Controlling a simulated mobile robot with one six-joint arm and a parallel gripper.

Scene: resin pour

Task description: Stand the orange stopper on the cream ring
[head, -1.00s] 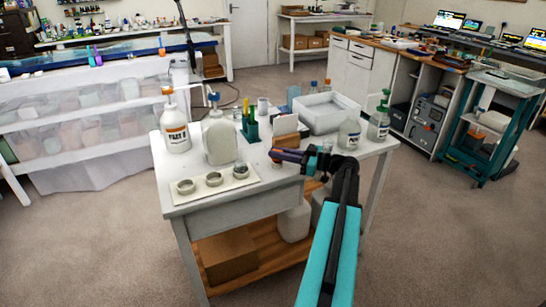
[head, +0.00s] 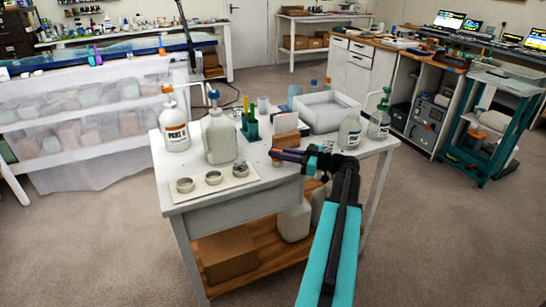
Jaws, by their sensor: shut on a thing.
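My gripper (head: 275,156) is above the right part of the white table, its dark and purple jaws pointing left. It is shut on a small orange piece at its tips, which I take as the orange stopper (head: 276,163); the jaws hide most of it. Three small round rings stand in a row on a pale plate (head: 200,193) at the table's front left: a left ring (head: 185,185), a middle ring (head: 214,178) and a right ring (head: 240,170). At this size I cannot tell which is the cream ring. My gripper is to the right of them, apart from them.
A white jug (head: 219,140) and an orange-topped pump bottle (head: 175,128) stand behind the rings. A brown block (head: 285,145) and a green holder (head: 250,130) are behind my gripper.

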